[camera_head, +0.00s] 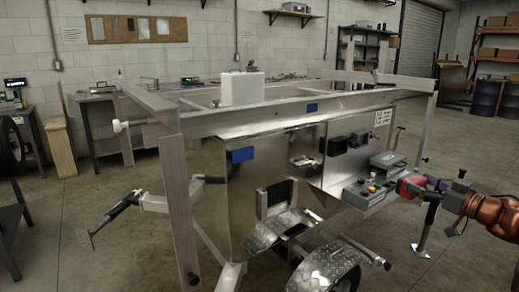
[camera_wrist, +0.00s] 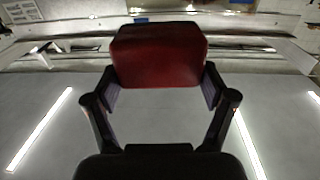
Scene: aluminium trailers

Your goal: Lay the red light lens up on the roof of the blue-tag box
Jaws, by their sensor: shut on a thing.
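The red light (camera_wrist: 158,55) is held between the two fingers of my gripper (camera_wrist: 160,90) in the wrist view. In the head view my gripper (camera_head: 425,184) is at the right, beside the trailer, with the red light (camera_head: 410,183) at its tip. Which way the lens faces is unclear. A polished metal box (camera_head: 265,180) on the trailer bears a blue tag (camera_head: 242,155). Another blue tag (camera_head: 312,107) is on the upper rail. The box's roof is largely hidden by the rail, and I cannot tell which tag names the box.
The trailer's aluminium frame (camera_head: 174,190) has upright posts and rails around the boxes. A grey case (camera_head: 388,161) and small parts sit on a shelf near my gripper. A white container (camera_head: 242,88) stands on top. A wheel with a tread-plate fender (camera_head: 325,268) is below.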

